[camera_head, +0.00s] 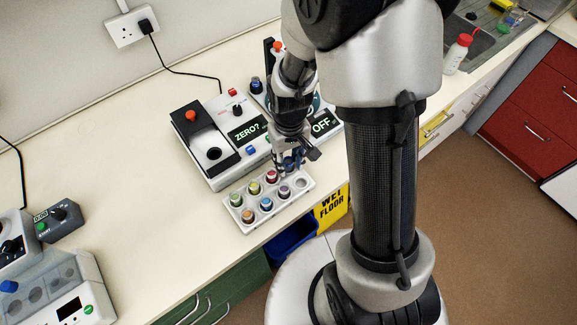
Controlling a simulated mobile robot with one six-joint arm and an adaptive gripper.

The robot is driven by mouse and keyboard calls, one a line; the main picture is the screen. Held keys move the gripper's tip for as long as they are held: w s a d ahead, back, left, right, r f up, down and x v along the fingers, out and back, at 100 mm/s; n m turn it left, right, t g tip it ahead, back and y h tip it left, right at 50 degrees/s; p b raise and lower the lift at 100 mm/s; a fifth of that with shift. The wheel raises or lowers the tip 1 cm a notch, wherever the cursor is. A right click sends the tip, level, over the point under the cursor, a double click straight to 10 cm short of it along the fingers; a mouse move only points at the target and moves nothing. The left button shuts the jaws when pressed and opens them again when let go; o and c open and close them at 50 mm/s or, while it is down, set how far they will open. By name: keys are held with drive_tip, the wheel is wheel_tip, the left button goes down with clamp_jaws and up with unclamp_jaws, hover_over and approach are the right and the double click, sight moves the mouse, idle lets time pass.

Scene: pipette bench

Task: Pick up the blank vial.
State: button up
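A white vial rack (243,228) stands near the front edge of the bench. It holds several vials with coloured caps: green (236,199), yellow (254,188), red (271,176), orange (248,215), blue (266,204) and purple (284,192). The front right place of the rack looks empty. I cannot read any label, so I cannot tell which vial is the blank. My gripper (288,168) points down at the rack's back right end, close to the red-capped vial. Its fingers are small and dark here, and hide the back right place. I cannot tell whether they hold anything.
A photometer (215,150) showing "ZERO?" stands just behind the rack. A device (327,124) showing "OFF" is beside it, partly behind my arm. Another instrument (70,300) and a small grey box (59,221) are at left. The bench (110,150) between is clear.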

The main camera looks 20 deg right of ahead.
drive_tip(key=c, duration=0.6)
drive_tip(key=shift+r, duration=0.1)
